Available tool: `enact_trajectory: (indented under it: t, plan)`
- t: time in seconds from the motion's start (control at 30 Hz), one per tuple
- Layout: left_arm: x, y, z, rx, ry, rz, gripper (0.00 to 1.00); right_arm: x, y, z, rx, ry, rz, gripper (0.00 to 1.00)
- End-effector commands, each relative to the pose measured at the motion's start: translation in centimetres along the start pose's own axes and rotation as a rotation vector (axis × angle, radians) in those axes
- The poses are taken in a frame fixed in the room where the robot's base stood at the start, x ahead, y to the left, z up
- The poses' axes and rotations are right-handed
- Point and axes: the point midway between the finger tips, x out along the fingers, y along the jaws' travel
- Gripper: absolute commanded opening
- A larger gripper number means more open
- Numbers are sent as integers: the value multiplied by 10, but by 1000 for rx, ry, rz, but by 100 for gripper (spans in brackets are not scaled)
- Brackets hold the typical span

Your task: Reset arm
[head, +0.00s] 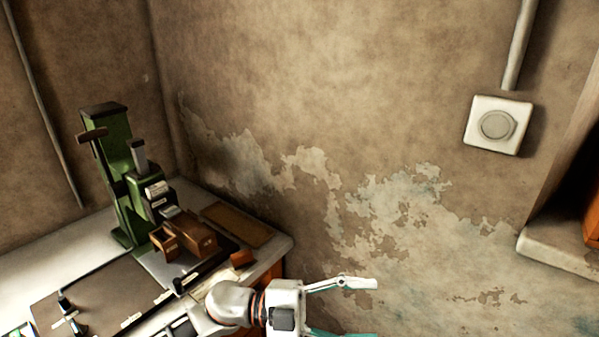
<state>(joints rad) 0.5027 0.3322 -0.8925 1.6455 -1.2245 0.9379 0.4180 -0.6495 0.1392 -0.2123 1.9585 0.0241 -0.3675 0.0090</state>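My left gripper (368,310) is at the bottom of the head view, right of the workbench and in front of the bare wall. Its two fingers are spread apart and nothing shows between them. The lower finger is partly cut off by the picture's edge. My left arm comes in from the lower left, over the front of the bench. My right gripper is not in view. The green press (118,160) stands upright at the back of the bench, left of and apart from my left gripper. A brown handle bar sticks out near its top.
Brown blocks (198,238) sit by the press foot. A flat brown board (238,224) lies behind them. A dark labelled mat (95,290) covers the bench front, with small black-and-white items on it. A white wall box (498,125) and a ledge (555,248) are at right.

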Motion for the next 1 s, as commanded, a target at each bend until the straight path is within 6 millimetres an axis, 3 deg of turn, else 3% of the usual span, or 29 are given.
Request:
enact_trajectory:
  t: [0.13,0.2,0.37,0.47,0.6,0.7,0.9,1.0]
  plan:
    - [-20,-20,13,-103,-106,-320,60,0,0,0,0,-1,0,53]
    - [-40,-24,26,-158,-183,-451,60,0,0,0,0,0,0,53]
    - [-104,-6,64,-313,-409,-704,60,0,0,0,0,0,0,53]
    - [-151,27,85,-430,-575,-823,60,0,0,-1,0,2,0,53]
    - [-217,97,101,-607,-817,-928,60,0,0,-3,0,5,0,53]
    - [-257,153,100,-731,-974,-961,60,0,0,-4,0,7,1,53]
    - [-310,249,78,-935,-1207,-961,60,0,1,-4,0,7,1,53]
    - [-323,278,66,-996,-1271,-949,60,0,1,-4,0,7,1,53]
